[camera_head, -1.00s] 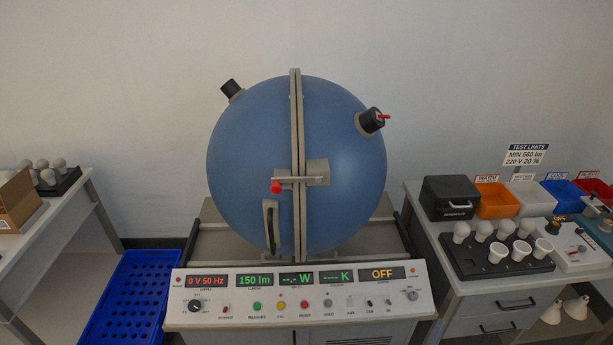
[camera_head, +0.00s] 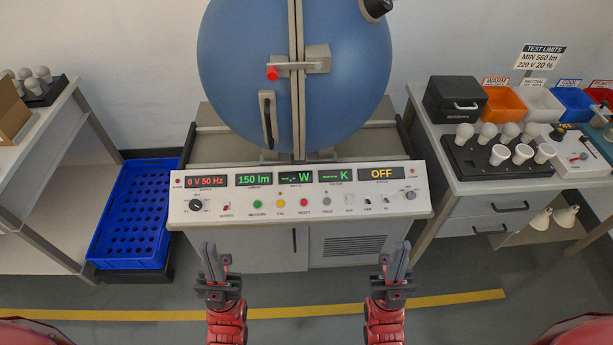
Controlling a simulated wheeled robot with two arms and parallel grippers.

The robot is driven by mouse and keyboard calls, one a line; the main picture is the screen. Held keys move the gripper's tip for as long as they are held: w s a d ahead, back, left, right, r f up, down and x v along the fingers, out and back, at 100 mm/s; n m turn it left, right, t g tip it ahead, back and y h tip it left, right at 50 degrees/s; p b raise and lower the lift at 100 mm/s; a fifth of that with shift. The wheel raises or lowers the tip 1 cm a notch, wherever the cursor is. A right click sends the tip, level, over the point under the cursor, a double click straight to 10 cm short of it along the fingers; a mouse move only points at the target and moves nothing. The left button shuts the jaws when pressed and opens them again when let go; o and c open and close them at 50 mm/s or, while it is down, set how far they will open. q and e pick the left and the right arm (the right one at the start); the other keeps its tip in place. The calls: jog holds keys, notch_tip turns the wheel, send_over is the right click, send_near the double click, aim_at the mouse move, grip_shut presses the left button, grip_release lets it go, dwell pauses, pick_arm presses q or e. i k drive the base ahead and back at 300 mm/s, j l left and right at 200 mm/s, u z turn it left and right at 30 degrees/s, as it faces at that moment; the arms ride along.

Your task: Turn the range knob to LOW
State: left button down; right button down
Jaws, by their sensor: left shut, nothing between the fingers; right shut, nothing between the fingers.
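The console panel (camera_head: 300,218) stands in front of the big blue sphere (camera_head: 245,75). A black rotary knob (camera_head: 196,205) is at its left end, below the red "0 V 50 Hz" display. A smaller grey knob (camera_head: 410,195) is at its right end, below the orange "OFF" display. The lettering around both knobs is too small to read, so I cannot tell which is the range knob or its setting. My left gripper (camera_head: 213,250) is shut and empty, below the panel's left part. My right gripper (camera_head: 398,253) is shut and empty, below its right part. Neither appears to touch the panel.
Several coloured buttons and small switches lie between the knobs. A blue crate (camera_head: 105,258) is on the left by a white table (camera_head: 55,120). On the right, a bench holds a black bulb tray (camera_head: 470,170), a dark box (camera_head: 452,116) and coloured bins. Open floor lies before the console.

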aim_at(411, 194)
jog(key=k+l+u, duration=0.25)
jog(key=l, duration=0.2)
jog(key=k+l+u, duration=0.25)
jog(key=k+l, duration=0.1)
jog(key=k, duration=0.05)
